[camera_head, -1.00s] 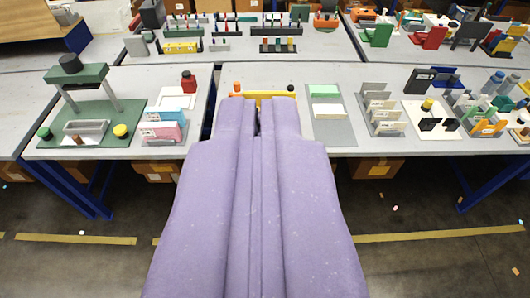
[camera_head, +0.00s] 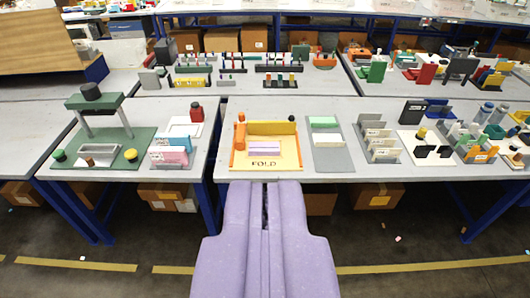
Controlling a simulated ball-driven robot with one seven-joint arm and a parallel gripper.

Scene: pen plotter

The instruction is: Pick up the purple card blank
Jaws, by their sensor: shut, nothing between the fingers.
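A small pale purple card (camera_head: 265,147) lies in the yellow fixture marked FOLD (camera_head: 291,164) on the near middle table; I take it for the purple card blank. My gripper (camera_head: 265,187) is the large purple shape at the bottom middle. Its two fingers are shut side by side with only a thin dark seam between them, and they hold nothing. In the picture the fingertips are just below the table's front edge, apart from the card. The card is in clear view.
Left of the fixture is a green stand (camera_head: 97,103) with a pink card (camera_head: 174,155) in a holder nearby. Right of it are a grey board (camera_head: 333,158) with a pale green block and a grey rack (camera_head: 378,145) of cards. Blue table legs (camera_head: 480,210) stand below.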

